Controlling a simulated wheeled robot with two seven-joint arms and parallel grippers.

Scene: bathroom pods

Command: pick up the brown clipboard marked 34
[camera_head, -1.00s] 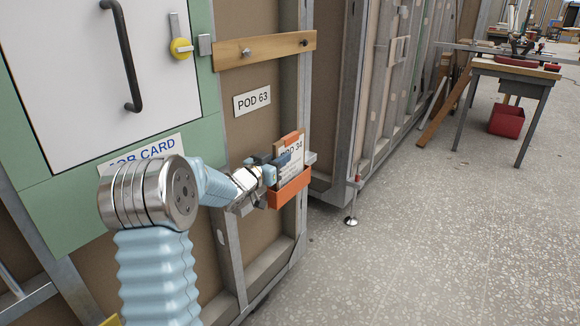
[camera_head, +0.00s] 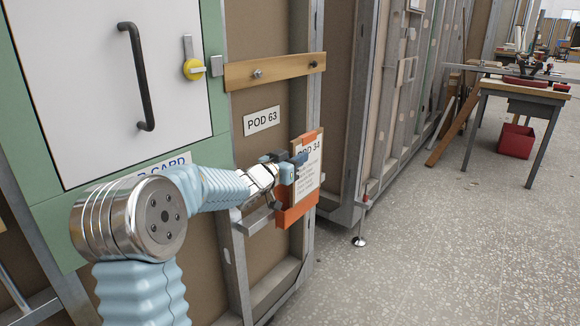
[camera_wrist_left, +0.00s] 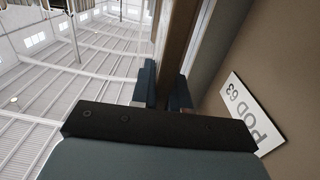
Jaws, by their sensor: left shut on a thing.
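The brown clipboard (camera_head: 308,172) bears a white sheet reading POD 34 and has an orange part at its top. It stands nearly upright at the pod wall, much of it above the orange holder (camera_head: 297,214). Its lower end is at the holder; I cannot tell whether it is still inside. My left gripper (camera_head: 293,168) is shut on the clipboard's left edge. In the left wrist view the clipboard (camera_wrist_left: 178,40) is a brown strip seen edge-on between the fingers (camera_wrist_left: 163,90). My right gripper is not in view.
A POD 63 label (camera_head: 262,121) and a wooden rail (camera_head: 275,70) are on the wall above the gripper. A door with a black handle (camera_head: 136,76) is at left. The floor at right is open, with a workbench (camera_head: 520,90) and red bin (camera_head: 516,141) farther back.

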